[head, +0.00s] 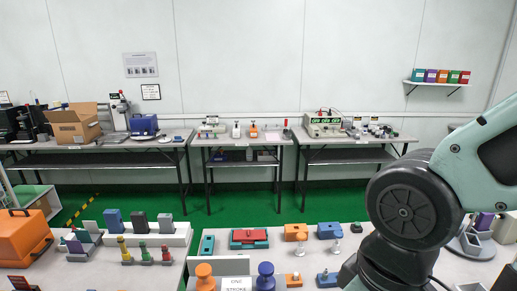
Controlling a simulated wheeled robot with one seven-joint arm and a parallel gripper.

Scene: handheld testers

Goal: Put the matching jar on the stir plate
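My gripper is not in view; only part of my arm shows, large at the right of the head view. I cannot pick out a stir plate for certain. Small jar-like things, one white (236,130) and one orange (253,131), stand on the middle back table (243,142). They are too small to tell whether either is the matching jar. A white device (211,126) stands left of them on the same table; I cannot tell what it is.
The near table holds an orange case (22,238), a white rack (150,236) with upright blocks, and orange (204,275) and blue (265,277) knobbed pieces. An open cardboard box (72,128) stands on the back left table. Green floor (230,208) lies clear between the tables.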

